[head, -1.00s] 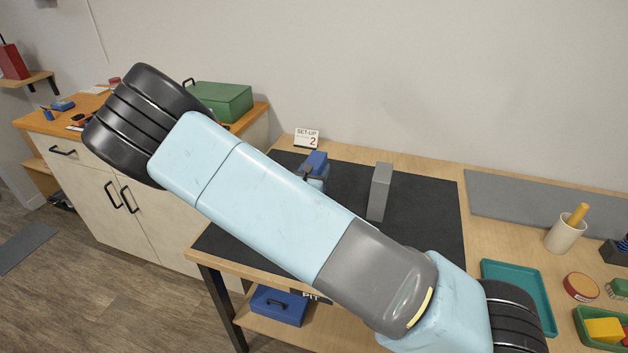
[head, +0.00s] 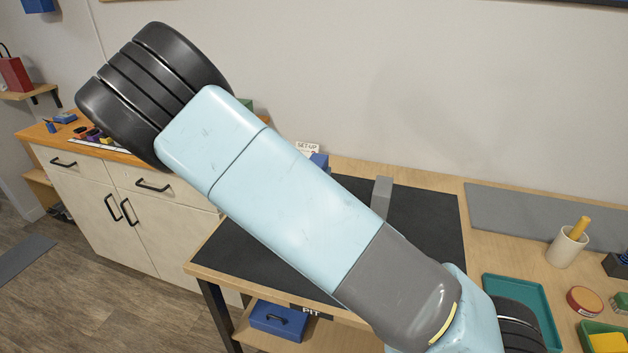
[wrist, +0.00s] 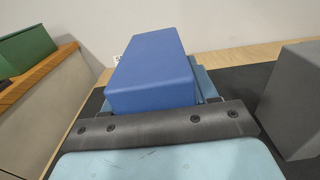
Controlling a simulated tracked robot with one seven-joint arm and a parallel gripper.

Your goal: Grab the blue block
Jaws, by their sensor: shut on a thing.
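The blue block (wrist: 150,72) fills the middle of the wrist view, directly in front of the dark palm bar of my gripper (wrist: 158,97). My gripper is shut on it; pale blue finger parts show beside the block at the right. In the head view only a small top part of the blue block (head: 319,160) shows past my arm, near the back of the black mat (head: 430,215). My arm hides the gripper there. I cannot tell whether the block touches the mat.
A grey upright block (head: 381,195) stands on the mat to the right, apart from the blue block. A set-up card (head: 307,148) is behind. A teal tray (head: 520,295) and a cream cup (head: 567,246) are at the right. The left part of the mat is clear.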

